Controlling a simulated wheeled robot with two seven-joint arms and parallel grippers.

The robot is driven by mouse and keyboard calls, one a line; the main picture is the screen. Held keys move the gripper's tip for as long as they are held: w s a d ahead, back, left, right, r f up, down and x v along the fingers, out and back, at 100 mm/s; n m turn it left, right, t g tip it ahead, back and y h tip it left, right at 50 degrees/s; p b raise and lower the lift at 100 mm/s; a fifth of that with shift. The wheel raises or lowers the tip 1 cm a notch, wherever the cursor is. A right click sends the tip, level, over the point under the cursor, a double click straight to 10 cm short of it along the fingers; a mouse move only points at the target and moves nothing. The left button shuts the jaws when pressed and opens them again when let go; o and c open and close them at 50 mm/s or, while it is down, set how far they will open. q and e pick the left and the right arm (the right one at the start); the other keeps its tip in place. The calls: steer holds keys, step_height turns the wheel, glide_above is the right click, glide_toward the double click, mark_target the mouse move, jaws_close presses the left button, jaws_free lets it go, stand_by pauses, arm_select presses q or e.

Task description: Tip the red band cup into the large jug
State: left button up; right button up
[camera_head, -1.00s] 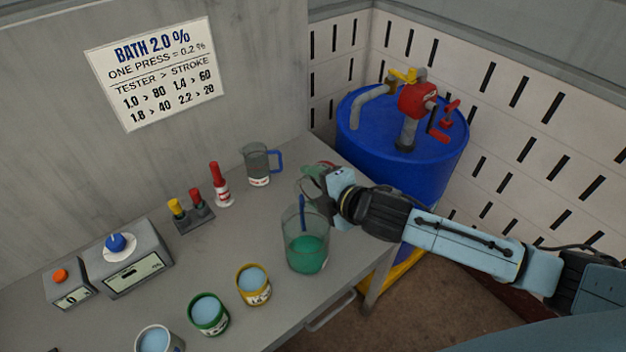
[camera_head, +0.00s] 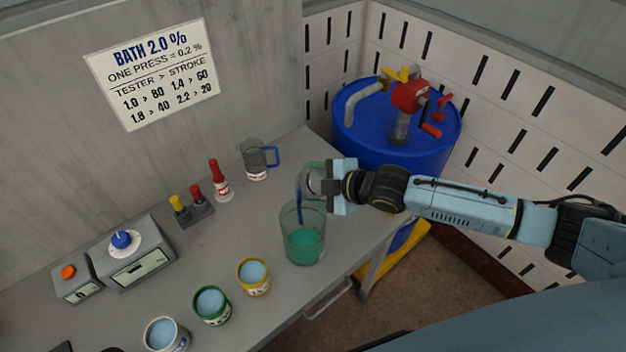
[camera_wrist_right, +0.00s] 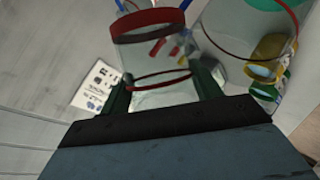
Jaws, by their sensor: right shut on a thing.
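The red band cup (camera_wrist_right: 140,56) is clear, with a dark red band at its rim and another lower down. My right gripper (camera_head: 312,182) is shut on it, with a finger on each side in the right wrist view. In the head view the gripper hides most of the cup, which is over the far side of the large jug's mouth. The large jug (camera_head: 303,245) is clear and holds green liquid; it stands on the bench near its right edge. It also shows in the right wrist view (camera_wrist_right: 225,38). I cannot tell whether the cup holds liquid.
A smaller jug with a blue handle (camera_head: 255,162) stands behind. A yellow cup (camera_head: 254,287), a green cup (camera_head: 212,318) and a white cup (camera_head: 180,343) stand in front. A red-topped bottle (camera_head: 221,188) and tester boxes (camera_head: 133,266) are left. A blue drum (camera_head: 370,140) is beyond the bench.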

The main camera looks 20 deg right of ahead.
stand_by(0.3)
steer(key=shift+w+d+f+m+g+y+b, duration=0.2)
steer(key=shift+m+g+y+b, duration=0.1)
steer(key=shift+m+b, duration=0.15)
steer(key=f+m+y+b, duration=0.1)
steer(key=b, duration=0.3)
steer(key=shift+g, duration=0.4)
steer(key=shift+r+m+b, duration=0.1)
steer(key=shift+m+b, duration=0.15)
steer(key=shift+b, duration=0.35)
steer(key=shift+s+r, duration=0.1)
steer(key=f+m+g+y+b, duration=0.1)
steer(key=m+y+b, duration=0.1)
steer(key=b, duration=1)
steer(key=shift+a+f+b, duration=0.1)
steer(key=shift+f+b, duration=0.1)
steer(key=shift+b, duration=0.15)
steer(key=shift+r+g+b, duration=0.1)
steer(key=shift+g+b, duration=0.2)
steer(key=shift+b, duration=0.15)
steer(key=shift+s+r, duration=0.1)
steer(key=shift+r, duration=0.05)
